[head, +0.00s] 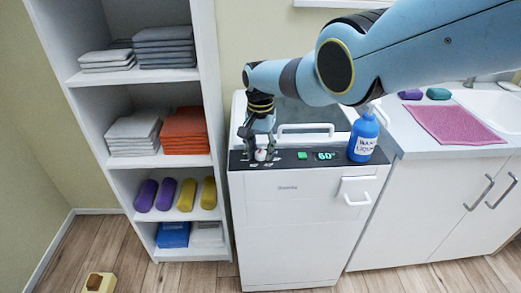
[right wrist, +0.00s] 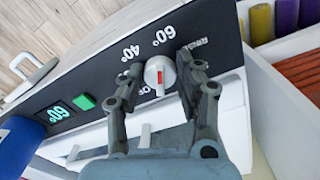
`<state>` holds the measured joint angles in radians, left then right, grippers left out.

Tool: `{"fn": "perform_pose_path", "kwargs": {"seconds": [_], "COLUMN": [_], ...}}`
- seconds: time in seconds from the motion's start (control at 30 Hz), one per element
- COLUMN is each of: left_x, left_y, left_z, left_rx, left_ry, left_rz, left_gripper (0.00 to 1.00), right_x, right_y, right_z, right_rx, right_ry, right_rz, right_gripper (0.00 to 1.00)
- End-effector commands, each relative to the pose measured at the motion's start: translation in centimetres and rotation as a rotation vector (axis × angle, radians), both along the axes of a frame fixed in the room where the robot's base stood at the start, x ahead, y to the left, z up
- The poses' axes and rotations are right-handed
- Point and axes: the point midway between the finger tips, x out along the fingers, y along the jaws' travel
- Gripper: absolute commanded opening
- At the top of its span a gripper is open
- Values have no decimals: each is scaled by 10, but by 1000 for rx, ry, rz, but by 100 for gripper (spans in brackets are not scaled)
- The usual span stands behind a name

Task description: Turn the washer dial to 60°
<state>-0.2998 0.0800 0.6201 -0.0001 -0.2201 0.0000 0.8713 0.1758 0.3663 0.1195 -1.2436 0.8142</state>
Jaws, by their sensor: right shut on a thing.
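The washer (head: 285,225) is a white front unit with a dark control panel along its top front edge. Its dial (right wrist: 160,74) is a round white knob with a red mark, ringed by printed labels, among them 60°, 40° and RINSE. The red mark lies roughly in line with the 60° label; which end points I cannot tell. The green display (head: 325,155) reads 60°; it also shows in the right wrist view (right wrist: 58,113). My right gripper (head: 261,151) reaches down to the panel and is shut on the dial, one finger on each side. My left gripper is not in view.
A blue bottle (head: 364,137) stands on the right end of the washer top. A green button (head: 302,155) lies between dial and display. A shelf (head: 163,161) with towels and rolls stands close on the left. A sink counter with a pink mat (head: 452,124) is on the right.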

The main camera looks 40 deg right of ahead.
Motion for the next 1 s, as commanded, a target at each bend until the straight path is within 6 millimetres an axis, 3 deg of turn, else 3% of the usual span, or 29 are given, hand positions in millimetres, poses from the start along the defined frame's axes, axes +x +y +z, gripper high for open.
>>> {"fn": "perform_pose_path", "kwargs": {"seconds": [0.07, 0.1, 0.23, 0.67, 0.87, 1.0], "left_x": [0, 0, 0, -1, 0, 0], "left_y": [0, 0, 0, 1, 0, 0], "left_z": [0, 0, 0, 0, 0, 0], "left_rx": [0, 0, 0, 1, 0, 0], "left_ry": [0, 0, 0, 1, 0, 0], "left_rz": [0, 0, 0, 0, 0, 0], "left_gripper": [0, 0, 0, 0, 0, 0], "right_x": [1, 1, 1, 1, 1, 2], "right_y": [0, 0, 0, -1, -1, -1], "right_z": [1, 1, 1, 5, 25, 53], "right_rx": [-1, -1, 0, 0, -1, -1], "right_ry": [-3, -3, -2, -2, -3, -6], "right_rz": [1, 1, 1, 0, 1, 1], "right_gripper": [2, 37, 54, 56, 56, 56]}}
